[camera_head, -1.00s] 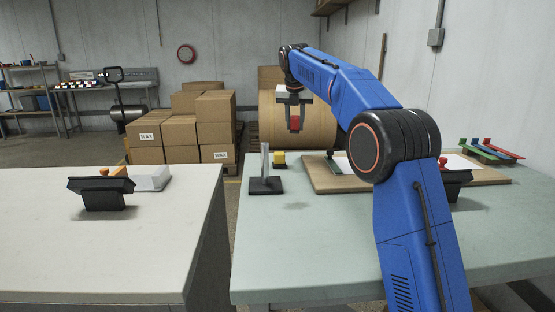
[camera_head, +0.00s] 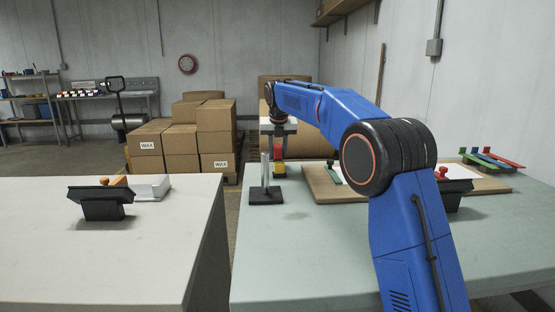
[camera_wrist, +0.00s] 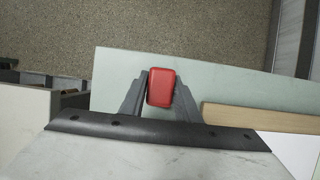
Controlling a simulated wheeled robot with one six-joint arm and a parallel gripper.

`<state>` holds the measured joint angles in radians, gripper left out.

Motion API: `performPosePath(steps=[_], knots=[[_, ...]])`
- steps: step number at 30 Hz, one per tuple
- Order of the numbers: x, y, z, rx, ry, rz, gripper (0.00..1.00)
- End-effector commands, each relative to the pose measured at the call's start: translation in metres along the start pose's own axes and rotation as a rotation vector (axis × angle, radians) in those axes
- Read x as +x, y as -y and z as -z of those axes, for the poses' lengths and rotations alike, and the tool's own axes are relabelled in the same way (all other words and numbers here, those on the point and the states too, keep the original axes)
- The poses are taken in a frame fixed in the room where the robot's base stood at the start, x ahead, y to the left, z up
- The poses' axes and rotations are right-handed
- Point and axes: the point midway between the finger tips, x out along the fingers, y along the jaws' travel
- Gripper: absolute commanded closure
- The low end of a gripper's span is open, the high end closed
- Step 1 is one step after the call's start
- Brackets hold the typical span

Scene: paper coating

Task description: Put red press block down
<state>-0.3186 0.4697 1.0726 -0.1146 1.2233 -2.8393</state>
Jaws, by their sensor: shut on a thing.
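My gripper (camera_head: 278,148) is shut on the red press block (camera_head: 278,153) near the far left corner of the pale green table (camera_head: 310,240). In the wrist view the red block (camera_wrist: 161,87) sits between the two fingers, over the green tabletop.
An upright metal stand on a black base (camera_head: 265,197) is close by in front. A dark holder with a red knob (camera_head: 442,173) is partly hidden by my arm.

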Motion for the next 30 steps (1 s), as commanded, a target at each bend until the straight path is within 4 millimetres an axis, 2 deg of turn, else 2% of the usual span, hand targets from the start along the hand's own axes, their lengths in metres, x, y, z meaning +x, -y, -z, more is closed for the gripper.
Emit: performPosePath(steps=[6,18,19,21,30], knots=[[0.022,0.0,0.009,0.0,0.0,0.0,0.96],[0.026,0.0,0.011,0.001,0.001,0.0,0.96],[0.026,0.0,0.011,0.001,0.0,0.0,0.68],[0.026,0.0,0.011,0.001,0.001,0.0,0.52],[0.025,0.0,0.01,0.001,0.0,0.0,0.52]])
